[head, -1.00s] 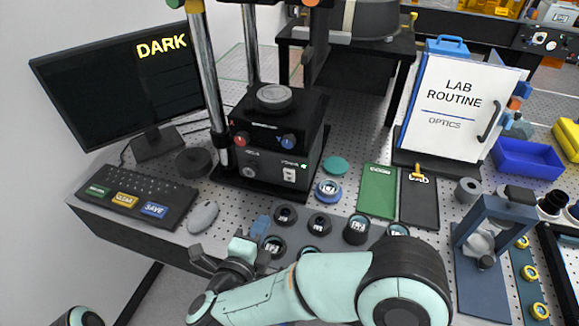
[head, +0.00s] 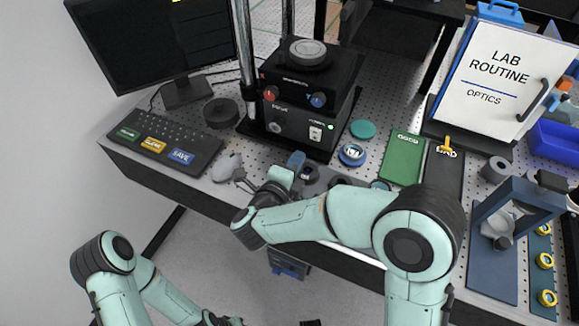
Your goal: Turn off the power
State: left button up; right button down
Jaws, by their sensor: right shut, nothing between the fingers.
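The black instrument has a lower box (head: 290,122) with a white power switch (head: 315,134) at the right of its front panel. A small green lamp (head: 331,127) glows beside the switch. I cannot tell the rocker's tilt. My right gripper (head: 297,158) is shut and empty, a little below and left of the switch and apart from it, in front of the panel. My left arm (head: 115,255) is low at the left, and its fingers are not visible.
A red knob (head: 270,93) and a blue knob (head: 318,99) sit on the upper box. A mouse (head: 227,167) and keyboard (head: 165,140) are left of my right gripper.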

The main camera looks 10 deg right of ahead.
aim_at(313, 133)
pick_arm(q)
jog(key=shift+w+r+p, duration=0.35)
jog(key=shift+r+p, duration=0.15)
jog(key=shift+r, duration=0.15)
jog(key=shift+w+r+p, duration=0.3)
jog(key=shift+r+p, duration=0.15)
jog(key=shift+r, duration=0.15)
pick_arm(e)
jog(key=x, duration=0.2)
jog(key=r+x, duration=0.1)
jog(key=x, duration=0.4)
jog(key=shift+w+d+r, duration=0.15)
jog(key=shift+w+d, duration=0.05)
jog(key=shift+w, duration=0.1)
